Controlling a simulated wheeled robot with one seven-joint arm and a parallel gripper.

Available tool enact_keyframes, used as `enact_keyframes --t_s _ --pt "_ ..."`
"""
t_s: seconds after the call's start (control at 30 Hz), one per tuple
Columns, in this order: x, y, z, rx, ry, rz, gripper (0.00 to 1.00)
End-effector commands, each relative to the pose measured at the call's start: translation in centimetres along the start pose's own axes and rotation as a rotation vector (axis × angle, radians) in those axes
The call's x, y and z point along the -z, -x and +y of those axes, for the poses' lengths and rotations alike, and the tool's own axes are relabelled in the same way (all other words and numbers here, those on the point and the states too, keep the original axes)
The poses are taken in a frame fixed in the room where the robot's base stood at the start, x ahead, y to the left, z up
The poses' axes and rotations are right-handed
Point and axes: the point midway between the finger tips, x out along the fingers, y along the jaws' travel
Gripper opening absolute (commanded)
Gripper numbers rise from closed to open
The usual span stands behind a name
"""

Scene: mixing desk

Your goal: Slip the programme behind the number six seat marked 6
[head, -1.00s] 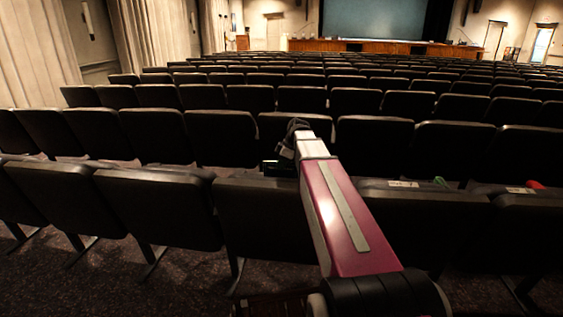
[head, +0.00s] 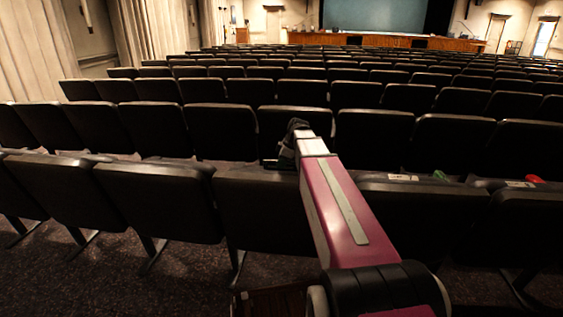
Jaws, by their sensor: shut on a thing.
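My gripper (head: 290,150) is at the far end of my arm, above the backs of the nearest seat row, left of the labelled seats. Its fingers are mostly hidden by my arm. A small dark, flat edge at the gripper (head: 277,163) looks like part of the programme held in it; most of it is hidden. The label writing is too small to read, so I cannot tell which seat is marked 6.
A green thing (head: 440,176) and a red thing (head: 535,179) show at the labelled seats. Rows of dark seats (head: 222,132) fill the hall up to the stage front (head: 390,41). Carpeted floor (head: 95,275) is clear behind the nearest row at the left.

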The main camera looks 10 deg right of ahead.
Motion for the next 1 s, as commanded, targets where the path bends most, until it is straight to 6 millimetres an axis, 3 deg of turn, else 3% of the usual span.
enact_keyframes --t_s 1.0 --pt "-1.7 -4.0 0.0 0.001 0.000 0.000 0.00"
